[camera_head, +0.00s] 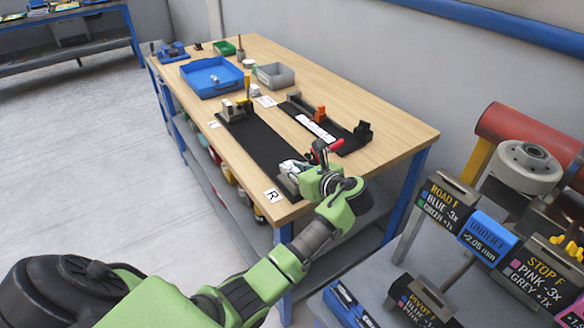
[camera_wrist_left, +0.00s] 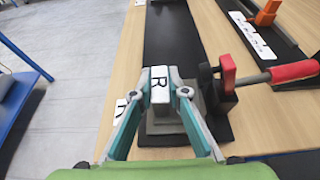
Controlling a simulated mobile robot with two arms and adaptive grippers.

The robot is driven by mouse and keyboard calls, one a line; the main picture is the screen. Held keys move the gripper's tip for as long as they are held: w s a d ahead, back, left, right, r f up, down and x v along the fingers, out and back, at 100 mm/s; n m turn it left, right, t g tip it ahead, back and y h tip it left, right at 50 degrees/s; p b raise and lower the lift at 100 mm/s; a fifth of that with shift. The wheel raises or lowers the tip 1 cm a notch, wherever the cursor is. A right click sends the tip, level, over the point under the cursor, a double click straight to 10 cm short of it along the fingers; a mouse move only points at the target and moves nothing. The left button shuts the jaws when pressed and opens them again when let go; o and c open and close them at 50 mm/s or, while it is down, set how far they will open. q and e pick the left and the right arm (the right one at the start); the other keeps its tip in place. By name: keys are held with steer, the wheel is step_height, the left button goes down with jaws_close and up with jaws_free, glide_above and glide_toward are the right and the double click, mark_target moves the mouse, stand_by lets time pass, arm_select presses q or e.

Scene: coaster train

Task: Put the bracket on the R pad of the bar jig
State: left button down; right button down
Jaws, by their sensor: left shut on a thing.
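My left gripper (camera_wrist_left: 165,88) is shut on the bracket (camera_wrist_left: 160,92), a small grey block with a white face marked R. The bracket is right over the stepped grey R pad (camera_wrist_left: 162,126) at the near end of the bar jig (camera_wrist_left: 172,45); I cannot tell whether it touches the pad. In the head view, my left gripper (camera_head: 295,170) is at the near end of the black bar jig (camera_head: 258,142), and its fingers and wrist mostly hide the bracket and pad. My right gripper is not in view.
A clamp (camera_wrist_left: 222,88) with a red handle (camera_wrist_left: 292,71) stands just right of the pad. A second black fixture (camera_head: 348,138) with an orange block (camera_head: 320,114) lies to the right. A blue tray (camera_head: 212,78) and a grey bin (camera_head: 274,76) stand farther back.

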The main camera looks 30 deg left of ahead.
arm_select(q)
steer(key=shift+r, duration=0.1)
steer(key=c, duration=2)
jaws_free()
steer(key=shift+o, duration=0.2)
steer(key=v, duration=1.2)
steer(key=shift+b, duration=0.45)
